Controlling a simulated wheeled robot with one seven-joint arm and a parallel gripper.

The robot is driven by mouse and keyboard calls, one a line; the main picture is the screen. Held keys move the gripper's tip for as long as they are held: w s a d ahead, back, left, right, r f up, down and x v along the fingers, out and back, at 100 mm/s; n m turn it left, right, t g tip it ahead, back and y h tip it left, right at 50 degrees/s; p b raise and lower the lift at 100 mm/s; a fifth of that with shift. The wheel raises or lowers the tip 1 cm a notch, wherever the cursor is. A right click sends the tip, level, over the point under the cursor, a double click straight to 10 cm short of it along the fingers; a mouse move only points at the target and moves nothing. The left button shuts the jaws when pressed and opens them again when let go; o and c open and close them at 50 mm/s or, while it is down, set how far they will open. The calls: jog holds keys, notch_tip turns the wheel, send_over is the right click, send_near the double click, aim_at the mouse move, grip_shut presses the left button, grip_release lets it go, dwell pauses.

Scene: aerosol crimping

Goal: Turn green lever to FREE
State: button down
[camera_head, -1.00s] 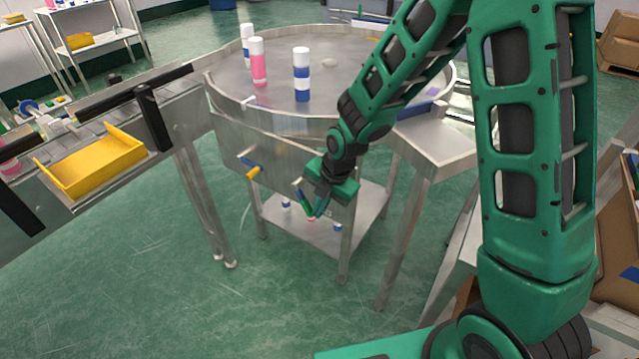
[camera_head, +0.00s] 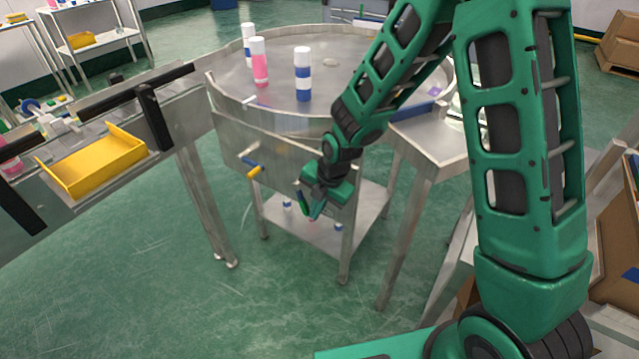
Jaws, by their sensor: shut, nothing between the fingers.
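My green gripper (camera_head: 314,213) is at the front side panel of the round steel table (camera_head: 270,150), below its rim and pointing down. Its fingers are shut with nothing seen between them. The green lever cannot be told apart from the green gripper parts; it is likely hidden behind or against the fingers. A blue lever (camera_head: 252,162) and a yellow lever (camera_head: 254,173) stick out of the same panel, to the left of my gripper. No lettering such as FREE is readable.
Two blue-and-white cans (camera_head: 303,75) and a pink can (camera_head: 259,63) stand on the round table. A lower shelf (camera_head: 325,235) holds small items under the gripper. A yellow tray (camera_head: 95,165) sits on the conveyor at left. A steel side table (camera_head: 430,145) stands right.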

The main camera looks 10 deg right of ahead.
jog(key=shift+s+d, duration=0.1)
jog(key=s+d+r, duration=0.4)
jog(key=s+d, duration=0.5)
jog(key=w+a+r, duration=0.5)
jog(key=w+r, duration=0.1)
jog(key=r, duration=0.4)
jog(key=w+a+x, duration=0.1)
jog(key=a+x, duration=0.1)
jog(key=x, duration=1)
jog(key=shift+w+a, duration=0.3)
jog(key=shift+w, duration=0.05)
jog(key=shift+r, duration=0.15)
